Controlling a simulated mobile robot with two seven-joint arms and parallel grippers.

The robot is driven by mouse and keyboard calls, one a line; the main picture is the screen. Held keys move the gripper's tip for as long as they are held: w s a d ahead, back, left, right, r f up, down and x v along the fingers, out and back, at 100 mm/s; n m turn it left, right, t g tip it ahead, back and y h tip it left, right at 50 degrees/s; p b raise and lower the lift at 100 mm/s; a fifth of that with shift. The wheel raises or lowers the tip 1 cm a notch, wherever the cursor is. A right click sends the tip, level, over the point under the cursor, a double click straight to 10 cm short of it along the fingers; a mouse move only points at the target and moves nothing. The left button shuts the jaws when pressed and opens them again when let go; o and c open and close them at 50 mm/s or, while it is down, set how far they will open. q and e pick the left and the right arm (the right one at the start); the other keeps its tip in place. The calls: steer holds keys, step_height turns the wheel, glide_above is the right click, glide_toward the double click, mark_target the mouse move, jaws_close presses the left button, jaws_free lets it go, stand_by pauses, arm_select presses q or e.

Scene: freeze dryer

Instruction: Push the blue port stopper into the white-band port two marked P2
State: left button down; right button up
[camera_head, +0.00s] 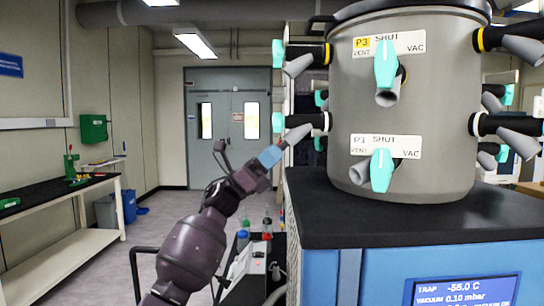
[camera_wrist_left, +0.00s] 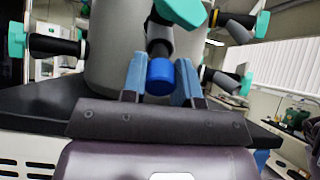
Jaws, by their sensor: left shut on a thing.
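The blue port stopper (camera_wrist_left: 160,77) is between the two blue fingers of my left gripper (camera_wrist_left: 161,82), which is shut on it. In the wrist view it sits right at the open end of a grey port tube (camera_wrist_left: 160,40); I cannot tell how far in it is. In the head view my left gripper (camera_head: 272,156) is at the mouth of the lower-left grey port (camera_head: 298,133), which has a white band (camera_head: 326,122) and a teal handle (camera_head: 278,122). No P2 mark is readable. My right gripper is not in view.
The grey drum (camera_head: 440,100) carries other ports, including two front ones labelled P3 (camera_head: 388,145). A yellow-band port (camera_head: 300,60) is directly above the white-band one. The black cabinet top (camera_head: 400,220) lies below. A cart with bottles (camera_head: 266,236) stands behind my left arm.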

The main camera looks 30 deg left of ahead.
arm_select(q)
steer(key=shift+d+r, duration=0.15)
steer(key=shift+w, duration=0.1)
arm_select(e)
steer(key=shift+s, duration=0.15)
arm_select(q)
steer(key=shift+d+r, duration=0.15)
steer(key=shift+r, duration=0.05)
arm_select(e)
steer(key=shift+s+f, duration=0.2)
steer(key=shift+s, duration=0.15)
arm_select(q)
steer(key=shift+d+r, duration=0.1)
steer(key=shift+w, duration=0.1)
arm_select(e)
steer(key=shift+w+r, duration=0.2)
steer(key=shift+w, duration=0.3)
arm_select(q)
steer(key=shift+d+r, duration=0.2)
steer(key=shift+r, duration=0.05)
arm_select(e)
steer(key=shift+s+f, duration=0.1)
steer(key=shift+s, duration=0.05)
